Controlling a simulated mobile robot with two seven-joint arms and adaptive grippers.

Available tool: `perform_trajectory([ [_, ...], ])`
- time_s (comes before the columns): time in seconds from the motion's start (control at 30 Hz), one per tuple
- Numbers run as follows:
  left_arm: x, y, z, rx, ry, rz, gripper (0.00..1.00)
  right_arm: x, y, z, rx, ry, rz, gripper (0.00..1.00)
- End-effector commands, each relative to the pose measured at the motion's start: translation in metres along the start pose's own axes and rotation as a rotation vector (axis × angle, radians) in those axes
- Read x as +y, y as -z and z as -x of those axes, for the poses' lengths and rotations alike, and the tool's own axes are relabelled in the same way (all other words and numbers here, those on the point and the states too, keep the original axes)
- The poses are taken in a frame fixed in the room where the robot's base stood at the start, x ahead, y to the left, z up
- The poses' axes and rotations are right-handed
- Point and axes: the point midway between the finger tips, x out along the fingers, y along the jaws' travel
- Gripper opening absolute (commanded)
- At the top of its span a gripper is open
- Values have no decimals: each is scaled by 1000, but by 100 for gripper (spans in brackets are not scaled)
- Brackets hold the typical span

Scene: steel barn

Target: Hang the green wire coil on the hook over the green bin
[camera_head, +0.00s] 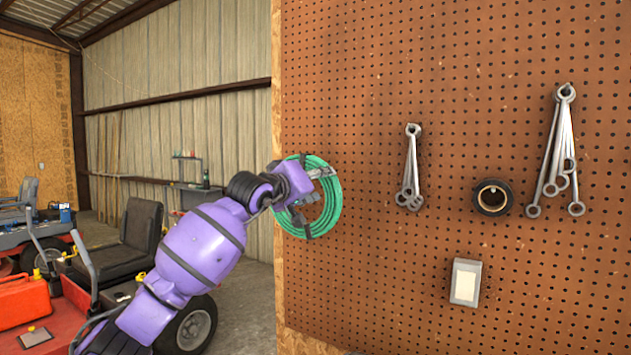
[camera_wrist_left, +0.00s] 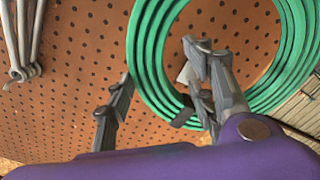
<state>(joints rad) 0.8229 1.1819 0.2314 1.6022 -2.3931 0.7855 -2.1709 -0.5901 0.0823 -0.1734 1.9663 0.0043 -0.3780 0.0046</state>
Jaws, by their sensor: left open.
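The green wire coil (camera_head: 335,212) is a ring with dark ties, upright against the brown pegboard near its left edge. It also shows in the left wrist view (camera_wrist_left: 147,42). My left gripper (camera_head: 320,183) is at the coil and open. In the left wrist view its fingers (camera_wrist_left: 160,68) sit on either side of the coil's band, one outside the ring and one over its opening. I cannot tell whether they touch it. What holds the coil up is hidden. No green bin is in view, and I cannot make out its hook. My right gripper is not in view.
Wrenches hang on the pegboard (camera_head: 400,290) in two bunches (camera_head: 410,170), (camera_head: 563,150), with a black tape roll (camera_head: 492,197) between them. A pale box (camera_head: 466,282) is mounted lower. A red vehicle (camera_head: 60,325) with a black seat (camera_head: 140,225) stands at the left.

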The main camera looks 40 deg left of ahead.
Motion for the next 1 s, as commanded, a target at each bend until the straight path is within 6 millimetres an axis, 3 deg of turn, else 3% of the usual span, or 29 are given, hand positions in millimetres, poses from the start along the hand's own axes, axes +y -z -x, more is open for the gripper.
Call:
perform_trajectory([
  [0.27, 0, 0, 23, 1, 1, -6, 50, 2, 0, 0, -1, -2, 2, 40],
  [0.7, 0, 0, 97, 2, -1, -4, 50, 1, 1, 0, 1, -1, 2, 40],
  [1.0, 1, 1, 120, 3, -3, -1, 50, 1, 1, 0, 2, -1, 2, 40],
])
